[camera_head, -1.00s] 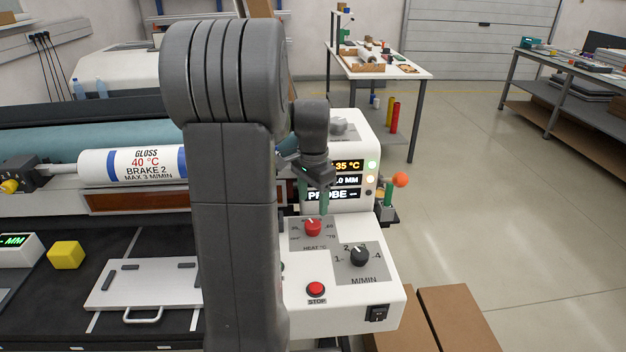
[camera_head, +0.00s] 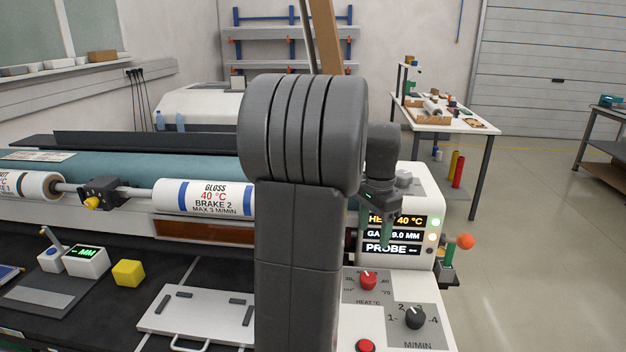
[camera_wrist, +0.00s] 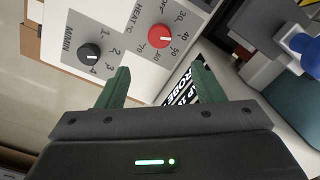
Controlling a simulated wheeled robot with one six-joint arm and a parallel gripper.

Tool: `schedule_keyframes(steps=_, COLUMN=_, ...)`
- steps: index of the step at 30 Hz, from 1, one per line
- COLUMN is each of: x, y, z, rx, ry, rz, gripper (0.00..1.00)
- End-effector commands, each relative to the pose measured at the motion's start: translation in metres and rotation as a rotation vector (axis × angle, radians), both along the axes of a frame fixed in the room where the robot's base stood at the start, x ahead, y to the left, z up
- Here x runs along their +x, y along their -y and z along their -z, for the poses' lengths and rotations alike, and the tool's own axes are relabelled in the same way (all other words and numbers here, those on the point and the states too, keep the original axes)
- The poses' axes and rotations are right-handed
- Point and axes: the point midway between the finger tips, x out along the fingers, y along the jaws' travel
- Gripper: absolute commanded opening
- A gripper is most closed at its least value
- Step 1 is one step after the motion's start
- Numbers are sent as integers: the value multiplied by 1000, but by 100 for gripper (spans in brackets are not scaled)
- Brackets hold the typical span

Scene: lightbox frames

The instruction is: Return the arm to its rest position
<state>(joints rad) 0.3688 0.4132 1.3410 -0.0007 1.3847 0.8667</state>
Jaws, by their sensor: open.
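My arm stands upright in the middle of the head view. My gripper (camera_head: 382,238) shows partly behind it, its green fingers pointing down in front of the display panel. In the wrist view my gripper (camera_wrist: 161,72) has its two green fingers apart with nothing between them. The red HEAT knob (camera_head: 368,281) is below the fingers, apart from them; it also shows beyond the fingertips in the wrist view (camera_wrist: 160,37). The display (camera_head: 397,219) reads 40 °C, 9.0 MM and PROBE.
A black M/MIN knob (camera_head: 415,317) and a red stop button (camera_head: 366,346) are on the control panel. An orange-topped lever (camera_head: 465,241) stands right. Open floor is farther right.

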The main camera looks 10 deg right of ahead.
Motion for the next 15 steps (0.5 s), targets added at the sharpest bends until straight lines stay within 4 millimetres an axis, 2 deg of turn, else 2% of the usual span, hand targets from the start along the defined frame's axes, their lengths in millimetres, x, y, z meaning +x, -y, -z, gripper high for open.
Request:
schedule_keyframes(steps=5, x=0, y=0, z=19, rx=2, ry=-4, rz=0, gripper=61)
schedule_keyframes(steps=15, x=-1, y=0, z=86, rx=3, ry=-6, rz=0, gripper=61)
